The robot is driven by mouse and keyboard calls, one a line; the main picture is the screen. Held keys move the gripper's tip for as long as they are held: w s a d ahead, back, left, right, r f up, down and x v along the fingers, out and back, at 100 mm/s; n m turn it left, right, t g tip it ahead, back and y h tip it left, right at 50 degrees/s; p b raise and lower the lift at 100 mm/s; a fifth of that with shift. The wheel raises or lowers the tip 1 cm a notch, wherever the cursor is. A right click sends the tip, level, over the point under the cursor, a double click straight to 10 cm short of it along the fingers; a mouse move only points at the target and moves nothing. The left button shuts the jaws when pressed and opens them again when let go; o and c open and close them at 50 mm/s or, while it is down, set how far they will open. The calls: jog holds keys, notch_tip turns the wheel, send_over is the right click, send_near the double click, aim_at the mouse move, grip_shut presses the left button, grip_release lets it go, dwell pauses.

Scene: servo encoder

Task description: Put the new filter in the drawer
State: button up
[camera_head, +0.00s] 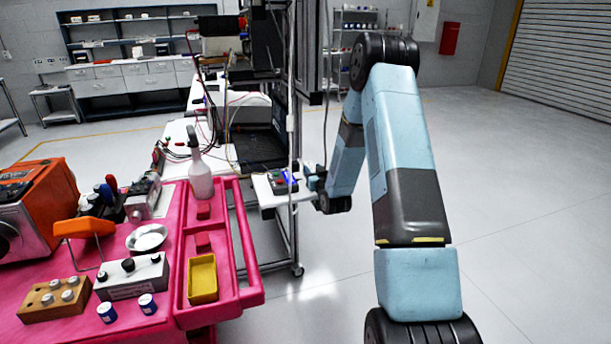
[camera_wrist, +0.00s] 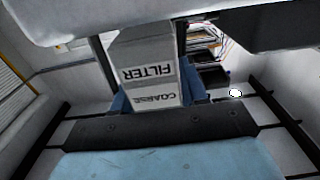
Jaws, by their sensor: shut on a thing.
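A pale surface (camera_wrist: 80,14) crosses the top of the wrist view, close to the filter's far end.
A pink cart (camera_head: 250,230) with a spray bottle (camera_head: 200,170) and a yellow bin (camera_head: 202,279) is at left. The floor at right is clear.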

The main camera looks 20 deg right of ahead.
jog(key=shift+f, duration=0.55)
jog(key=o, duration=1.1)
